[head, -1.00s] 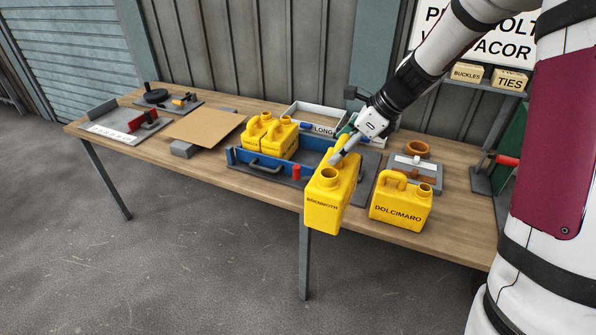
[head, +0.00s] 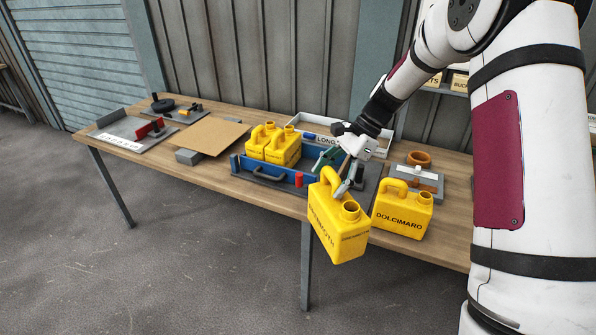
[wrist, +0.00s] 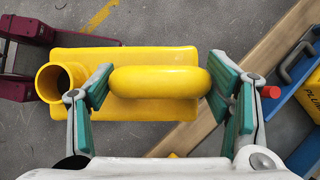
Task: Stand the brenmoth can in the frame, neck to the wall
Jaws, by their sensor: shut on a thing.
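The yellow brenmoth can (head: 340,235) hangs in the air in front of the table's front edge, tilted in the head view. Its open neck (head: 350,209) is at the right there, and at the left in the wrist view (wrist: 60,80). My gripper (head: 340,178) is shut on the can's top handle; the wrist view shows the handle (wrist: 160,82) between green pads. The blue frame (head: 240,164) lies on the table behind the can, with two yellow cans (head: 271,144) standing at its left. The can and my gripper hide part of its right side.
A yellow Dolcimaro can (head: 403,212) stands on the table, close right of the held can. A red peg (head: 299,179) stands at the frame's front. A white tray (head: 300,121) is behind it. A brown board (head: 208,138) lies to the left. Open floor lies before the table.

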